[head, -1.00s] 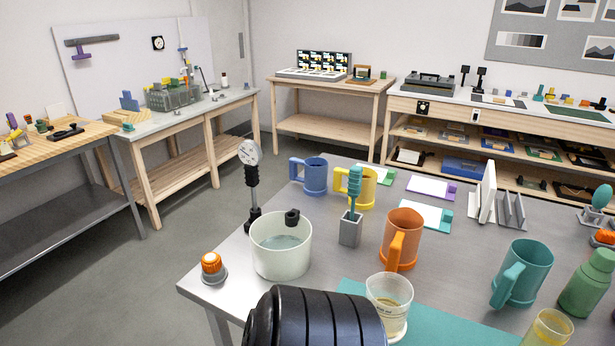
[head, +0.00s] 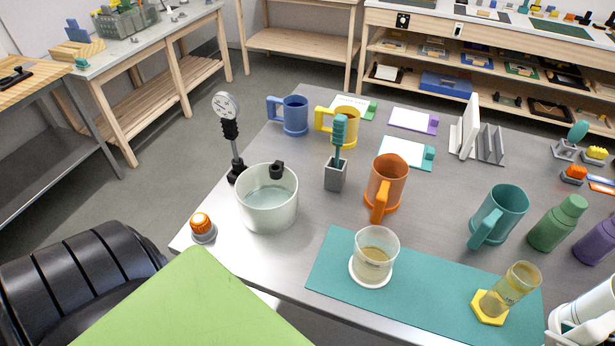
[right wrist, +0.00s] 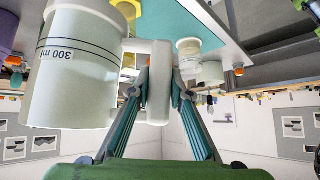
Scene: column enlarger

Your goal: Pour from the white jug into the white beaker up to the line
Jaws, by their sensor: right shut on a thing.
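The white beaker (head: 361,246) stands upright on a white round base on the teal mat, with some yellowish liquid low inside. A marking on its wall is too small to read in the head view. My right gripper (right wrist: 160,82) is shut on the handle of the white jug (right wrist: 75,75), which carries a 300 ml line and label. In the head view the jug (head: 597,300) shows only in part at the lower right edge, to the right of the beaker and apart from it. Its contents are hidden. My left gripper is not in view.
A measuring cylinder (head: 515,284) with yellow liquid stands on the mat (head: 330,262) between beaker and jug. Orange (head: 388,180) and teal (head: 503,212) mugs stand behind. A white pot (head: 267,208) and an orange button (head: 201,224) are to the left. Green bottle (head: 558,224) at right.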

